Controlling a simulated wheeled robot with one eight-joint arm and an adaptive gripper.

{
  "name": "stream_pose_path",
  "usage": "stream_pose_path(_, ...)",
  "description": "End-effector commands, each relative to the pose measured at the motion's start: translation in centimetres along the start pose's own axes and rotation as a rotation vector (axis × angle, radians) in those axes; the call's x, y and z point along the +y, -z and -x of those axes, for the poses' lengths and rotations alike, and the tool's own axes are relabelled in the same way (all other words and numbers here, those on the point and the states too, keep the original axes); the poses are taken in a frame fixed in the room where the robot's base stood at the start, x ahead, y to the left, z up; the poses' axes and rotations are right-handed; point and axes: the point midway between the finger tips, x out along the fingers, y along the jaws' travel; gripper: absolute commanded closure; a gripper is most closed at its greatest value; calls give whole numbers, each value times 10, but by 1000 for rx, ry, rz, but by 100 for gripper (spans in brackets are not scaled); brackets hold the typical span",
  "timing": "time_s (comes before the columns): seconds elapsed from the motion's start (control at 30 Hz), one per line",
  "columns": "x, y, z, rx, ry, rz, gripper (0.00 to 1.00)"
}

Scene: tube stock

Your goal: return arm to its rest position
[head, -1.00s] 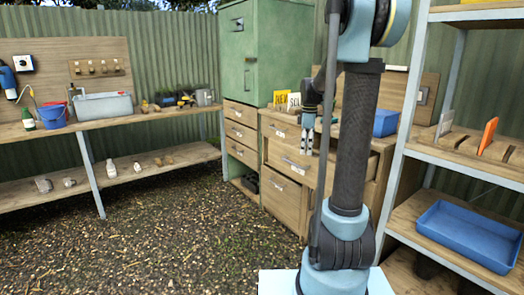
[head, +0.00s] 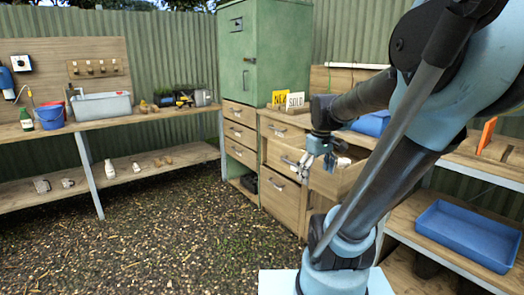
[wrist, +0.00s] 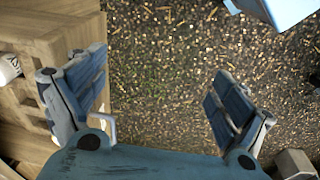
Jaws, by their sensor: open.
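My gripper (head: 309,166) hangs in front of the wooden drawer cabinet in the head view, near an open drawer (head: 335,180). In the wrist view my gripper (wrist: 158,88) shows its two blue-grey fingers spread wide with nothing between them. Gravel ground (wrist: 165,50) shows below and between the fingers. My arm leans to the right and reaches back left to the gripper, hiding part of the cabinet and the right shelf. I cannot tell from the head view whether the fingers touch the drawer front.
Wooden drawers (wrist: 25,25) lie close beside the left finger in the wrist view. A green cabinet (head: 265,55) stands behind. A shelf at right holds a blue tray (head: 468,235). A bench (head: 150,118) runs along the left. The gravel floor (head: 170,235) in the middle is clear.

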Motion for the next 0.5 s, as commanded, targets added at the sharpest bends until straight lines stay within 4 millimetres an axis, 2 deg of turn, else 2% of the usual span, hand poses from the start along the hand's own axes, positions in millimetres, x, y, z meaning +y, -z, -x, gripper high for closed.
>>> stream_pose_path(0.03, -7, -12, -5, 5, -3, -39, 8)
stream_pose_path(0.2, -28, -44, -21, 25, -13, -192, 8)
stream_pose_path(0.5, -58, -91, -59, 61, -23, -444, 8)
